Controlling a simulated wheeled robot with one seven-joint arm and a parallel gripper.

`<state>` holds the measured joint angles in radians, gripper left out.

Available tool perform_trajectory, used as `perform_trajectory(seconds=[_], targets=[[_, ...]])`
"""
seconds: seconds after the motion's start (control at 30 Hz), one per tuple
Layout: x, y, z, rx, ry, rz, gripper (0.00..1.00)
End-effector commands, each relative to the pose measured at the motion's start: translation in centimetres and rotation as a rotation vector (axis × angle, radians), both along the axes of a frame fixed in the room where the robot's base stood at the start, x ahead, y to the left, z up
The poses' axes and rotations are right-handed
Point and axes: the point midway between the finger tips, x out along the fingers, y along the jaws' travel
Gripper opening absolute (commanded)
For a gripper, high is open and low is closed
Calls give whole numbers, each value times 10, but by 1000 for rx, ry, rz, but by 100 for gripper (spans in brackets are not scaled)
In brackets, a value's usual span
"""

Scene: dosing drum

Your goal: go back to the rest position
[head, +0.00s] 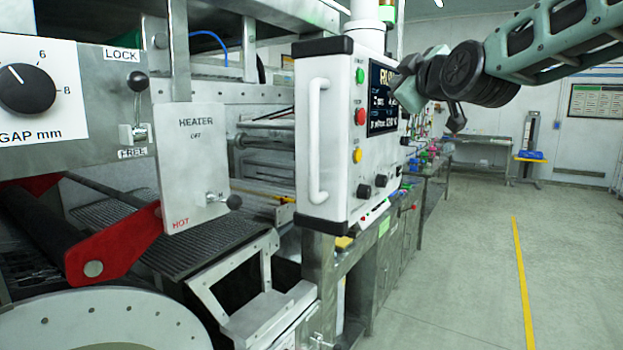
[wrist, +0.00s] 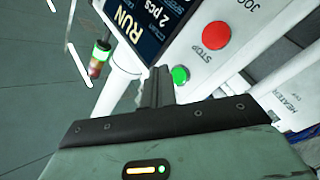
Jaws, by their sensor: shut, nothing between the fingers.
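My gripper (wrist: 160,80) shows in the wrist view with its dark fingers shut and empty. They point toward the control panel, beside the green button (wrist: 180,75) and below the display (wrist: 153,22), which reads RUN and 2 pcs. I cannot tell whether the fingertips touch the panel. In the head view my arm reaches in from the upper right, and its end is in front of the right part of the display (head: 380,105). The white control box (head: 335,170) carries green, red and yellow buttons and a white side handle.
The heater plate (head: 195,160) reads OFF, and a red bracket (head: 110,245) and a gap dial (head: 27,88) are at left. The red STOP button (wrist: 216,35) is near the gripper. Open floor (head: 455,270) with a yellow line lies at right.

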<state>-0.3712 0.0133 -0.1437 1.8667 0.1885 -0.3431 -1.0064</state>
Motion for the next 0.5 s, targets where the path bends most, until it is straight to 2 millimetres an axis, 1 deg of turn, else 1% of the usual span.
perform_trajectory(seconds=[0.03,0.07,0.1,0.17,0.2,0.27,0.3,0.37,0.4,0.47,0.5], targets=[[-5,10,-19,15,49,23,0],[-9,17,-31,28,85,39,0],[-16,28,-52,48,145,61,0],[-30,46,-86,80,251,97,0],[-42,57,-110,102,329,119,0],[-64,74,-146,130,447,144,0],[-79,83,-169,145,526,157,0],[-104,96,-203,165,646,167,0],[-123,103,-225,173,726,171,0],[-152,110,-257,181,845,167,0],[-173,114,-278,182,923,159,0]])
